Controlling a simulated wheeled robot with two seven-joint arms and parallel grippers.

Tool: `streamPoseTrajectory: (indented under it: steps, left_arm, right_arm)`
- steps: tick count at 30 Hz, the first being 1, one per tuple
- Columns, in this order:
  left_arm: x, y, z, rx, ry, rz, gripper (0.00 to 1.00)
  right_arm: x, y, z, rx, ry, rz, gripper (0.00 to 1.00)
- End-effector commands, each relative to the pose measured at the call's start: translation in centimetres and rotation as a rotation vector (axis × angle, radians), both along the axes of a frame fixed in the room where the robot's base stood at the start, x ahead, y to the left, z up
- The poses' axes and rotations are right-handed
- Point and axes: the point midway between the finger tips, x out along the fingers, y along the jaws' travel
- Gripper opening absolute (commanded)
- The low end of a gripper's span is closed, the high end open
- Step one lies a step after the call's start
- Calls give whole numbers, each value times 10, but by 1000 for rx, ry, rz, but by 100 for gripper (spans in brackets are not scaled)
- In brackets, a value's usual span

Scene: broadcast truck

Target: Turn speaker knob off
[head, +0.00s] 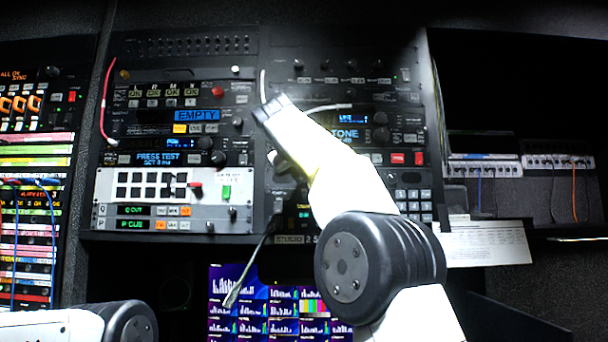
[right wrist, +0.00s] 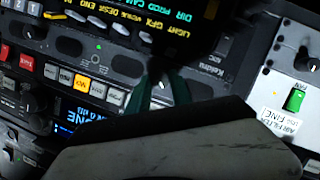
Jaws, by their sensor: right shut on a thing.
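In the right wrist view, a small dark knob with a pale mark (right wrist: 161,82) sits on the black panel between the two dark green fingers of my right gripper (right wrist: 161,90). The fingers are closed on its sides. The wrist body covers the lower middle of that view. In the head view my right arm reaches up from the lower right to the middle of the equipment rack, and it hides the knob and the fingertips. My left gripper is not in view; only part of my left arm shows at the bottom left.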

Motion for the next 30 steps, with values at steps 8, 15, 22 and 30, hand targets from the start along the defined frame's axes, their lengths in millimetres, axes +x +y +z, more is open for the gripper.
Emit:
streamPoseTrajectory:
  steps: [8, 15, 22, 30]
  left_arm:
    - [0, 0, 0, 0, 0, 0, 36]
    - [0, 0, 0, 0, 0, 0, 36]
    - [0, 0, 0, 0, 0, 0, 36]
    - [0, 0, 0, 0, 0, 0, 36]
  right_arm:
    - [0, 3, -2, -264, 1, 2, 0]
    - [0, 4, -4, -491, 0, 3, 0]
    - [0, 4, -6, -710, 1, 3, 0]
    - [0, 5, -8, -962, 0, 4, 0]
